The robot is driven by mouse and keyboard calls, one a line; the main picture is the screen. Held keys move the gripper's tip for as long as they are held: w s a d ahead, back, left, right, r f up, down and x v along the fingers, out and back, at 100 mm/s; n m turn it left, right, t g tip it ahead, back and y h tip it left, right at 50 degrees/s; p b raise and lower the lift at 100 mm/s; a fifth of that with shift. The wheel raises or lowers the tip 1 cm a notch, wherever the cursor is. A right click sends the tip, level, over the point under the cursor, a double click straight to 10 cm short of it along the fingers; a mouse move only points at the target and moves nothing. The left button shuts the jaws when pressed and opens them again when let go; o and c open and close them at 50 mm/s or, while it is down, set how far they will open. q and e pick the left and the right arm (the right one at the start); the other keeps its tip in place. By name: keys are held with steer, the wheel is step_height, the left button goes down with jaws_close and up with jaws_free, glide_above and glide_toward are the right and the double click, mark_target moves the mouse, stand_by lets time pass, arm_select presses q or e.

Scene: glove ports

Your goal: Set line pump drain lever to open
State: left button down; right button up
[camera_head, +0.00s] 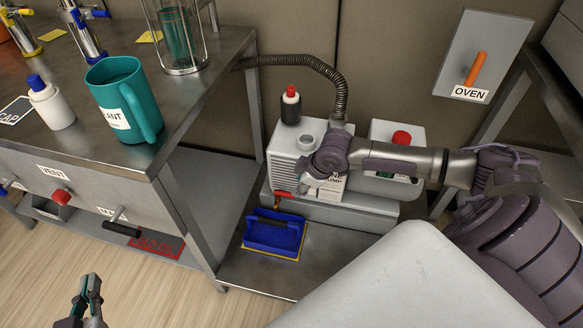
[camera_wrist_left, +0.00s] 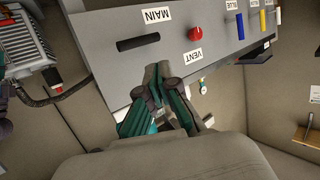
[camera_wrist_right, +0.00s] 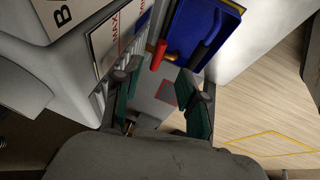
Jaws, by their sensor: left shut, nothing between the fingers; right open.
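The line pump (camera_head: 285,150) is a pale ribbed housing on the lower shelf, with a hose at its back. A small red lever (camera_head: 284,194) sticks out low at its front, above a copper-coloured outlet; it also shows in the right wrist view (camera_wrist_right: 158,56). My right gripper (camera_wrist_right: 163,82) is open and empty, with the red lever just beyond its fingertips, apparently untouched. In the head view my right wrist covers part of the pump and hides the fingers. My left gripper (camera_head: 91,285) is shut and empty above the floor at the lower left.
The bench (camera_head: 226,50) stands left with a teal mug (camera_head: 118,92), a bottle (camera_head: 52,104) and MAIN and VENT controls. A box with a red knob (camera_head: 402,137) stands right of the pump.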

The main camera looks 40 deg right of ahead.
mark_target(290, 194)
steer(key=b+x, duration=0.1)
steer(key=x, duration=0.3)
steer(key=shift+f+b, duration=0.2)
steer(key=shift+b, duration=0.15)
steer(key=b+x, duration=0.1)
steer(key=x, duration=0.1)
steer(key=shift+w+a+f, duration=0.1)
steer(key=shift+w+f, duration=0.15)
steer(key=shift+f, duration=0.1)
arm_select(q)
step_height(290, 194, up, 13)
steer(key=d+t+h, duration=0.1)
steer(key=t+h, duration=0.2)
steer(key=t, duration=0.5)
steer(key=shift+s+d+t, duration=0.35)
steer(key=shift+d+t, duration=0.05)
arm_select(e)
steer(key=shift+w+f, duration=0.1)
steer(key=shift+f, duration=0.1)
arm_select(q)
steer(key=shift+f, duration=0.1)
arm_select(e)
jaws_close()
